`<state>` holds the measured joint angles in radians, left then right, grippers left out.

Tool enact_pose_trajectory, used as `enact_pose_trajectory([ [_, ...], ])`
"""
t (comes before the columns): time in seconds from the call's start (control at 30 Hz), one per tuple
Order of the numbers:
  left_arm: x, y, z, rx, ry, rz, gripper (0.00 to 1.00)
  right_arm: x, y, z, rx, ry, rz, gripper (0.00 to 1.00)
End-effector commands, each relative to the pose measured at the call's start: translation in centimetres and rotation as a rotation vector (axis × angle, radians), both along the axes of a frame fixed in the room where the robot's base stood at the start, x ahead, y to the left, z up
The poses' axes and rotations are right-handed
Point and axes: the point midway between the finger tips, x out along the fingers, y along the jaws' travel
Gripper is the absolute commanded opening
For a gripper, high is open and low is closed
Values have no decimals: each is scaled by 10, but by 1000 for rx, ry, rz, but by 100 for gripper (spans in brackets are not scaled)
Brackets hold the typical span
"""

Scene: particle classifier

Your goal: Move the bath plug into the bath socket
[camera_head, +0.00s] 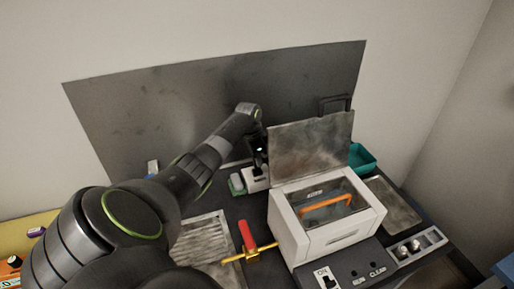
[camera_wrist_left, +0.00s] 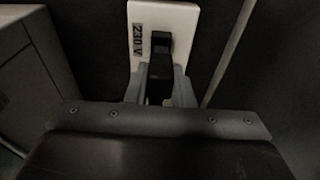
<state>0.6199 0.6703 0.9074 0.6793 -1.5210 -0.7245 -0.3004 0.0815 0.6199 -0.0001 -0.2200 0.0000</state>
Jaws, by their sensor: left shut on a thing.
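My left gripper (camera_head: 259,164) is at the back of the bench, behind the white bath unit (camera_head: 300,228) and left of its raised lid. In the left wrist view my left gripper (camera_wrist_left: 159,94) is shut on a black plug (camera_wrist_left: 160,62), one grey finger on each side. The plug overlaps a white socket plate (camera_wrist_left: 182,18) labelled "230 V". I cannot tell whether it is fully seated or just in front of the plate. In the head view a white socket block (camera_head: 256,183) shows just below the gripper. My right gripper is not in view.
The bath's raised metal lid (camera_head: 312,148) stands close right of my left gripper. A green-and-white block (camera_head: 237,184) lies left of the socket block. A red-handled valve (camera_head: 248,236) sits left of the bath, and a teal bin (camera_head: 362,160) stands behind it on the right.

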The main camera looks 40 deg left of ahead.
Motion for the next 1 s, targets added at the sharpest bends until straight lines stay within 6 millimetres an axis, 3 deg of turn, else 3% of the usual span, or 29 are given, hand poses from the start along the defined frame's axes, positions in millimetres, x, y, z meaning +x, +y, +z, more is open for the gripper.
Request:
enact_pose_trajectory([
  [1.0, 0, 0, -17, 0, 0, 1, 0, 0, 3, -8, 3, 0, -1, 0],
])
